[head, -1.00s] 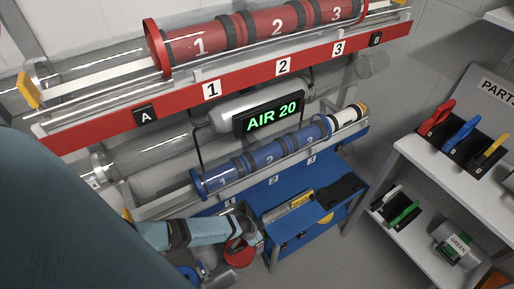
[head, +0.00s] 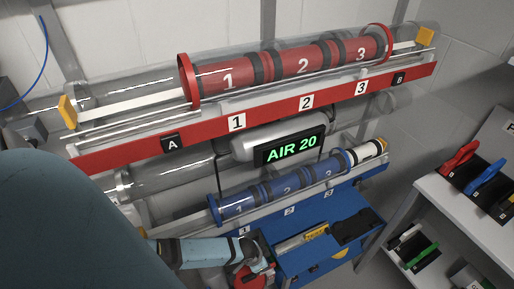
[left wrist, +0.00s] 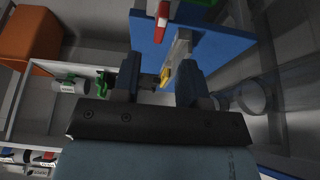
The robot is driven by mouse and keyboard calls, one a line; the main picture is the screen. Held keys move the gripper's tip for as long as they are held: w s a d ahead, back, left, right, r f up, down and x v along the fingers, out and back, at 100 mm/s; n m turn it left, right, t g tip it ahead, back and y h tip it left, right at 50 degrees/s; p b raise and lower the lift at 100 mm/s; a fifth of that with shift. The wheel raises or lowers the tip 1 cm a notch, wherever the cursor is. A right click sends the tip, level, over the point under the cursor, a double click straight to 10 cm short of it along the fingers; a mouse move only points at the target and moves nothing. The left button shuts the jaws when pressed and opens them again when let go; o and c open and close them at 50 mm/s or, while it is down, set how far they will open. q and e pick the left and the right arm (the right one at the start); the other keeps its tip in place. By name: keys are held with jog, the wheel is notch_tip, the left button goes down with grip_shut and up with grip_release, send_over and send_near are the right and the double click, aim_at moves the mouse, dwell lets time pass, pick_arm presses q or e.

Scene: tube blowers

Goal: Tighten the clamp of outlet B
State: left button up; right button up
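The label B (head: 400,78) is at the right end of the red rail (head: 270,117). Above it, a clear tube (head: 405,42) ends near a yellow end piece (head: 425,36); I cannot make out a separate clamp there. The label A (head: 172,144) is at the rail's left part. My left gripper (head: 266,260) is low in the head view, beside a red round part (head: 250,280) and the blue cart. In the left wrist view its two fingers (left wrist: 160,82) are apart, with a grey and yellow piece (left wrist: 177,60) visible beyond them. My right gripper is not in view.
A red numbered cylinder (head: 285,65) lies inside the upper tube, and a blue one (head: 285,186) lies below. A lit AIR 20 sign (head: 292,149) hangs between them. The blue cart (head: 345,262) is below; a white shelf (head: 445,195) with coloured tools is at right.

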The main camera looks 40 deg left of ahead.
pick_arm(q)
jog(key=v, duration=0.6)
jog(key=shift+r, duration=0.15)
jog(key=shift+s, duration=0.1)
